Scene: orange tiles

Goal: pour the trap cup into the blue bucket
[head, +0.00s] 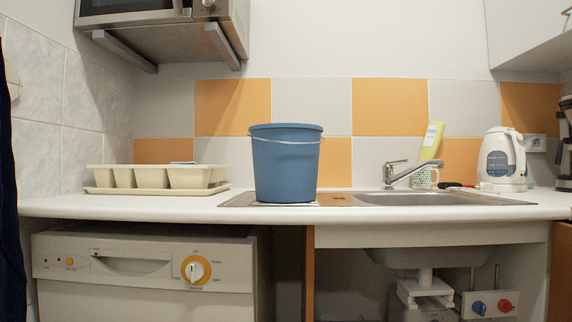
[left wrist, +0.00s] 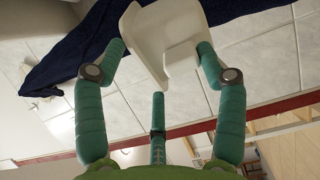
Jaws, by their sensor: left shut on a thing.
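The blue bucket (head: 287,165) stands upright on the drainer part of the sink, with its wire handle resting against its side. My left gripper (left wrist: 158,62) shows only in the left wrist view. Its green fingers are shut on a white plastic piece, which I take for the trap cup (left wrist: 150,38). The cup looks tilted in that view, and its inside and contents cannot be made out. The head view shows neither gripper, so the distance from cup to bucket cannot be told. My right gripper is in no view.
A cream compartment tray (head: 150,178) sits left of the bucket. The tap (head: 410,173), a yellow-green bottle (head: 432,140) and a white kettle (head: 502,158) stand to the right. A microwave (head: 165,25) overhangs at upper left. A dark blue cloth (left wrist: 65,65) hangs near the left gripper.

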